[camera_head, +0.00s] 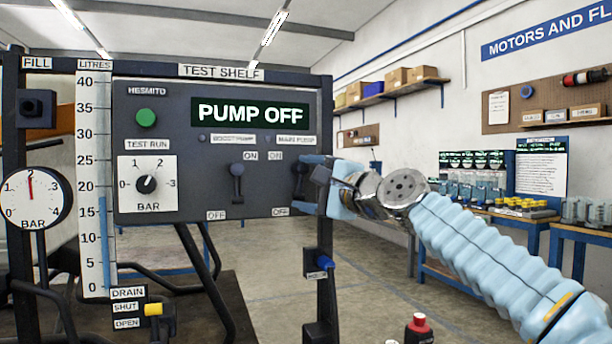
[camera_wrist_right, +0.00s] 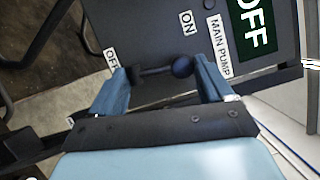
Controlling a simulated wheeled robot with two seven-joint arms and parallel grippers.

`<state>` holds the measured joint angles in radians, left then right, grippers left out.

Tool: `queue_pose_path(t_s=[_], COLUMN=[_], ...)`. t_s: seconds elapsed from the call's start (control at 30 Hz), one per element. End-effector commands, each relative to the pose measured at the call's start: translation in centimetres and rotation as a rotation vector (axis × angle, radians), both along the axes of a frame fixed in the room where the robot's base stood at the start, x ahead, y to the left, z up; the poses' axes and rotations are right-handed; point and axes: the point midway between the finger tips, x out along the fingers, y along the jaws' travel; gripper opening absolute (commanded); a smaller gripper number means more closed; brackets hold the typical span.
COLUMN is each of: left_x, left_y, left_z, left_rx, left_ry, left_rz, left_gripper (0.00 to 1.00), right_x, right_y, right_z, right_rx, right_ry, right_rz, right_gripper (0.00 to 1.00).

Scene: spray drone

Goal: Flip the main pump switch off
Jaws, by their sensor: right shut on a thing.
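The grey test panel (camera_head: 205,120) has a display reading PUMP OFF. The main pump switch (camera_head: 300,172), a dark lever with a round knob, is at its right edge and partly hidden by my gripper in the head view. My right gripper (camera_head: 322,175) is at this switch. In the wrist view the switch (camera_wrist_right: 181,67) lies between the blue fingers (camera_wrist_right: 160,80), which are shut on it. Its knob is toward the MAIN PUMP label, with the OFF label near the other finger. My left gripper is not in view.
The booster pump switch (camera_head: 237,170) is just left, its knob up. A green button (camera_head: 146,117), pressure dial (camera_head: 147,184) and gauge (camera_head: 31,198) are further left. A blue-handled valve (camera_head: 325,262) is below. A red-capped bottle (camera_head: 418,328) stands at the bottom.

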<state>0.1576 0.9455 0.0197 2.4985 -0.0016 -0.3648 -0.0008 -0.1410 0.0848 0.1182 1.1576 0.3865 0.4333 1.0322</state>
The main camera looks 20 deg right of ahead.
Motion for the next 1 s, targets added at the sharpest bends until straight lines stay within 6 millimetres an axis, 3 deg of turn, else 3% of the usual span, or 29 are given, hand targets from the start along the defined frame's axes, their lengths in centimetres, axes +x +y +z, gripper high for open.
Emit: queue_pose_path(t_s=[0.33,0.9,0.93,1.0], left_x=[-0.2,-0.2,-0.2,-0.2], left_y=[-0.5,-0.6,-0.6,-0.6], left_z=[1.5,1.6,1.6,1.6], left_rx=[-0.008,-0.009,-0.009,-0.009], left_ry=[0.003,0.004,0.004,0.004], left_rz=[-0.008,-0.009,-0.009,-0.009], left_gripper=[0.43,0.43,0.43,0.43], right_x=[0.2,0.3,0.3,0.2], right_y=[-0.1,-0.3,-0.3,-0.3], right_z=[-0.6,-0.7,-0.7,-0.7], right_rx=[-0.162,-0.194,-0.194,-0.194], right_ry=[0.011,0.011,0.011,0.01], right_rz=[0.009,0.008,0.008,0.008], right_gripper=[0.5,0.5,0.82,0.92])
